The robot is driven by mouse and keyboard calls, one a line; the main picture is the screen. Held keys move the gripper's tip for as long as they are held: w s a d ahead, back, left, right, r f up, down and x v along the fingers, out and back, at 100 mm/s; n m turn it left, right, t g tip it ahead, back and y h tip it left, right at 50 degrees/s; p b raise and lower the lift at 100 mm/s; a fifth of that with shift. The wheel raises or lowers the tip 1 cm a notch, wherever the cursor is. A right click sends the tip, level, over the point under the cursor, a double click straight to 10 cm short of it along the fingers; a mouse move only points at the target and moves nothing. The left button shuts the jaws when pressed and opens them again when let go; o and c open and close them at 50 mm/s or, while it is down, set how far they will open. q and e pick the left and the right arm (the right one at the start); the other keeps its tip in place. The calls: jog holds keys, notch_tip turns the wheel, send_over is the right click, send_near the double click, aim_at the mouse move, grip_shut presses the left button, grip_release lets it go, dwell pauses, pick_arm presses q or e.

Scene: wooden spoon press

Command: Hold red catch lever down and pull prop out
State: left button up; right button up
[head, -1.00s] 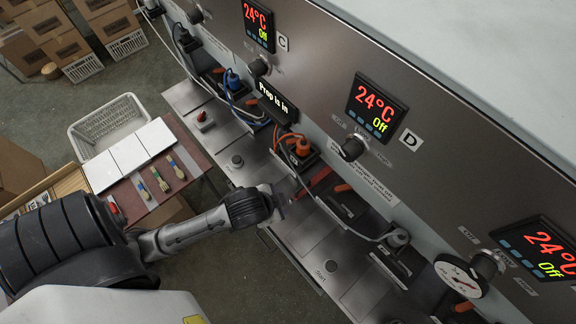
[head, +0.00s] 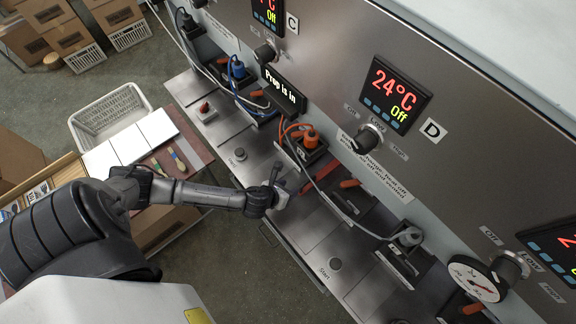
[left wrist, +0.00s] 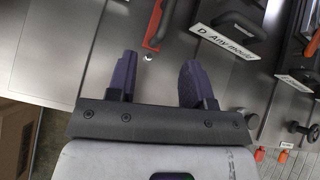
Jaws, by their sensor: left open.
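A red lever also shows in the left wrist view (left wrist: 154,24), just beyond and between my fingertips. My left gripper (head: 280,183) is over the bench beside the lever. Its two dark fingers (left wrist: 160,68) are apart with nothing between them. A small display (head: 281,91) reads "Prop is in". I cannot clearly pick out the prop itself. My right gripper is not in view.
Orange-handled moulds (head: 350,184) and cables (head: 345,215) lie along the bench right of the gripper. A "D Any mould" label (left wrist: 226,40) is close to the fingers. A side table with white boards (head: 130,145) and a basket (head: 108,112) stand left.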

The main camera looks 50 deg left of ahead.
aim_at(304, 184)
pick_arm(q)
jog(key=w+f+m+b, duration=0.1)
jog(key=w+f+b, duration=0.1)
jog(key=b, duration=0.2)
jog(key=w+f+m+b, duration=0.1)
jog(key=w+f+b, duration=0.2)
jog(key=shift+w+d+f+m+b, duration=0.2)
jog(key=shift+w+m+b, duration=0.1)
jog(key=shift+m+b, duration=0.1)
jog(key=shift+b+x, duration=1.1)
jog(key=shift+w+r, duration=0.2)
jog(key=shift+c, duration=0.3)
